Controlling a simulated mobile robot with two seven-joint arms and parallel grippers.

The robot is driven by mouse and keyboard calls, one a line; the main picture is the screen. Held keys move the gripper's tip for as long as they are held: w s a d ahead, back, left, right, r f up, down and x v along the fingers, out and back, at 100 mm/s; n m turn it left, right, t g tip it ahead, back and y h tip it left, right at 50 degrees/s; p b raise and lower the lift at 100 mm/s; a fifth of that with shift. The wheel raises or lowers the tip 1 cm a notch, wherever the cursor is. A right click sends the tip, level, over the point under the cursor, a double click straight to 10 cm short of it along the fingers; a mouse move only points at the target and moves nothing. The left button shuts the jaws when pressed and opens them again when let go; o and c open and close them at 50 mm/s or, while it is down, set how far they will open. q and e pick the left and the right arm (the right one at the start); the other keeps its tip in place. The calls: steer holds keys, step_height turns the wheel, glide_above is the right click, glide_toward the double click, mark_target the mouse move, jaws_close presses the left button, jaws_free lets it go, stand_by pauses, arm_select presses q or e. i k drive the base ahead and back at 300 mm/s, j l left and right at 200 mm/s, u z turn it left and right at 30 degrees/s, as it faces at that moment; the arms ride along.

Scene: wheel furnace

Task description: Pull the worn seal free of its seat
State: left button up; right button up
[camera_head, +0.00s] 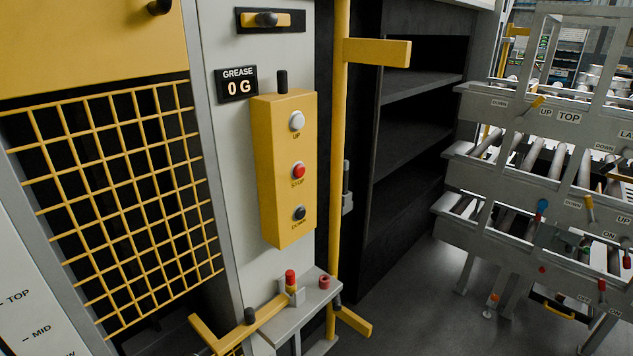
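I cannot clearly make out a worn seal or its seat in the head view. A small red ring-like piece (324,282) sits on a grey ledge (312,302) at the bottom centre. It is too small to tell whether it is a seal. Next to it stands a red-topped post (291,279). Neither of my grippers is in view.
A yellow control box (285,168) with UP, STOP and DOWN buttons hangs on a grey panel, below a display (237,84) reading "GREASE 0 G". A yellow mesh guard (110,200) is left, dark empty shelves (420,140) and roller conveyors (550,150) right. Yellow bars (245,332) jut out below.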

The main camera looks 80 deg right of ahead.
mark_target(346, 164)
steer(key=k+l+z, duration=0.1)
steer(key=k, duration=0.25)
steer(key=k+l+z, duration=0.15)
steer(key=k, duration=0.25)
steer(key=z, duration=2.4)
steer(key=i+l+u, duration=0.1)
steer(key=u, duration=0.3)
steer(key=l+u, duration=0.1)
steer(key=u, duration=0.35)
steer(key=i+l+u, duration=0.2)
steer(key=l, duration=0.15)
steer(key=l+u, duration=0.15)
steer(key=l, duration=0.2)
steer(key=i+l+u, duration=0.2)
steer(key=l, duration=0.15)
steer(key=l+u, duration=0.1)
steer(key=l, duration=1)
